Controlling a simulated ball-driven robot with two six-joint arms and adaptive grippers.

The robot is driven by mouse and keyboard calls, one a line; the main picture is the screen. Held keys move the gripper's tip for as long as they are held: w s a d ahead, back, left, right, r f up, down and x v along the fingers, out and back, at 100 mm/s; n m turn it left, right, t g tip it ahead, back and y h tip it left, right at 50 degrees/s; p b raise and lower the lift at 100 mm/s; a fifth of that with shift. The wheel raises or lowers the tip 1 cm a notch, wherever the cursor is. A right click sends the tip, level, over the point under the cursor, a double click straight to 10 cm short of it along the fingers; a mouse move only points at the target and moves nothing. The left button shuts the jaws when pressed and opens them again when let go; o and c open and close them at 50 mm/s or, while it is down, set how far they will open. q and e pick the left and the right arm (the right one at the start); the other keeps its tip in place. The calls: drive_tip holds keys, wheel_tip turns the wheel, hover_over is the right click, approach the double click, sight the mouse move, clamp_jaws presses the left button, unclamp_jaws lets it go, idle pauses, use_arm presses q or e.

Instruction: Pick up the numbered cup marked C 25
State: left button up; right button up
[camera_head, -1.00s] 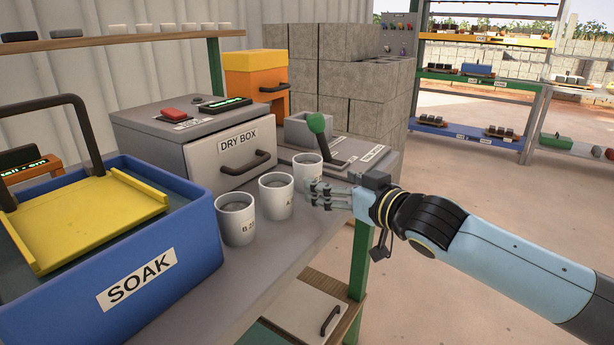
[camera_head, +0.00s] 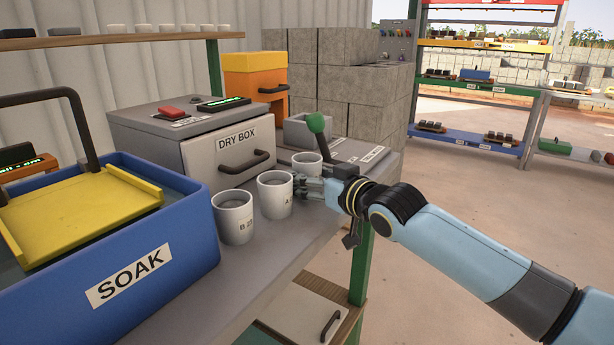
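Three white cups stand upright in a row on the grey bench. The nearest cup (camera_head: 233,218) carries a mark starting with B. The middle cup (camera_head: 274,195) has a mark that seems to start with A. The third cup (camera_head: 306,163) is farthest back, and its lower part and any mark are hidden behind my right gripper. My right gripper (camera_head: 304,187) is low over the bench, in front of the third cup and close to the right side of the middle cup. Whether its fingers touch or enclose a cup is unclear. My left gripper is out of view.
A blue SOAK tub (camera_head: 150,262) with a yellow plate stands at left. The DRY BOX (camera_head: 222,152) is behind the cups. A green-knobbed lever (camera_head: 316,124) rises just behind the third cup. The bench's front edge lies close in front of the cups.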

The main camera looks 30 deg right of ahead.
drive_tip(key=c, duration=0.9)
